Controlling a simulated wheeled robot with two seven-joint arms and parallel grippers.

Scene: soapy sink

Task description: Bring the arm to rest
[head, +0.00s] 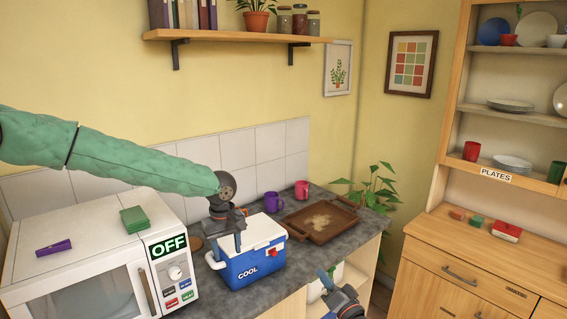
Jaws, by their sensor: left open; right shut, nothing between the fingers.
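My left arm (130,160), in a green sleeve, reaches in from the left above the microwave. My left gripper (227,250) points down at its end, open and empty, in front of the left end of the blue and white cooler (262,270) in the picture. Whether it touches the cooler cannot be told. My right gripper (325,279) is low at the bottom edge, in front of the counter's lower shelf. It is shut with nothing in it, and most of its arm is out of view.
A white microwave (75,255) marked OFF stands left, with green cloths (134,219) and a purple item (54,247) on top. A brown tray (320,222), purple mug (272,202) and pink mug (301,189) stand on the counter. A wooden cabinet (455,250) stands right.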

